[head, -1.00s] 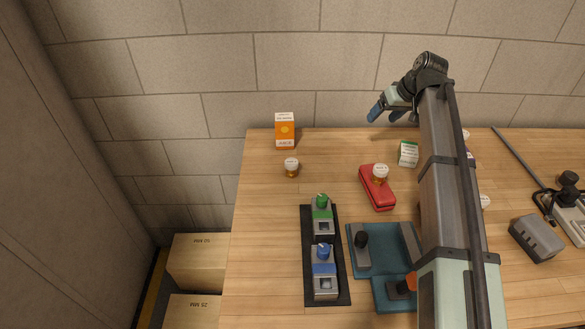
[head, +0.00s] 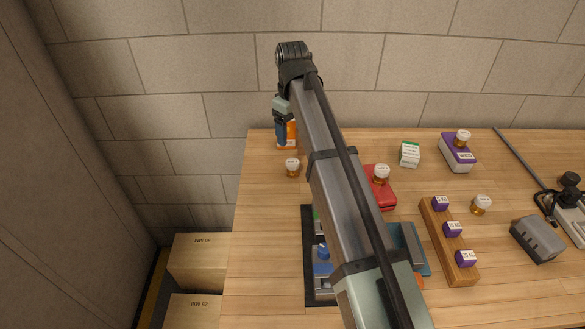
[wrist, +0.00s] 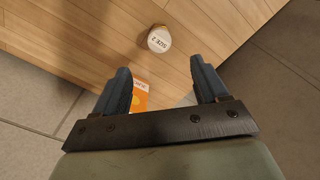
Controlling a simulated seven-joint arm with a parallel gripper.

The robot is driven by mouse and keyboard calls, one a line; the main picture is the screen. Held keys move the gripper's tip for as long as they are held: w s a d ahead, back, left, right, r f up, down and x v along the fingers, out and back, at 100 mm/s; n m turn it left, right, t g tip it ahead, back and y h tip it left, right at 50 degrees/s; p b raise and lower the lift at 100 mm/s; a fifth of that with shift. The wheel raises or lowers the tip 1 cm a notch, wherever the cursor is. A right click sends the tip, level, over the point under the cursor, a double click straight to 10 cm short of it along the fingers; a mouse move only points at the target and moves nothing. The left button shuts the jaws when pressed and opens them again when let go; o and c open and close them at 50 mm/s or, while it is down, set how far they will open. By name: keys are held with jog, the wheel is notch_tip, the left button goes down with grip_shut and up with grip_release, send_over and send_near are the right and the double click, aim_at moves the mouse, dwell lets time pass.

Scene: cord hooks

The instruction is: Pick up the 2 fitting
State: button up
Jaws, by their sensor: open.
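A small amber jar-like fitting with a white lid (head: 292,167) stands on the left part of the table. In the wrist view its lid (wrist: 159,40) reads "SIZE 2". My gripper (wrist: 160,72) is open and empty, with the fitting beyond the fingertips and roughly between their lines. In the head view my gripper (head: 281,138) is above the table's back left, in front of the orange box. Similar white-lidded fittings stand on the red case (head: 381,174), on the purple box (head: 462,138) and on the table at right (head: 480,204).
The orange box (head: 293,137) is close to my gripper and partly hidden. A green-and-white carton (head: 410,153) stands at the back. A wooden rack (head: 434,226) holds purple blocks. My arm partly covers the black tray (head: 309,240) and red case (head: 385,195).

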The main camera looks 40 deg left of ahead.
aim_at(292, 162)
notch_tip(292, 162, down, 13)
jog(key=shift+w+r, duration=0.1)
dwell(0.7)
jog(key=shift+c, duration=0.2)
jog(key=c, duration=1.2)
jog(key=shift+o, duration=0.2)
jog(key=shift+r, duration=0.1)
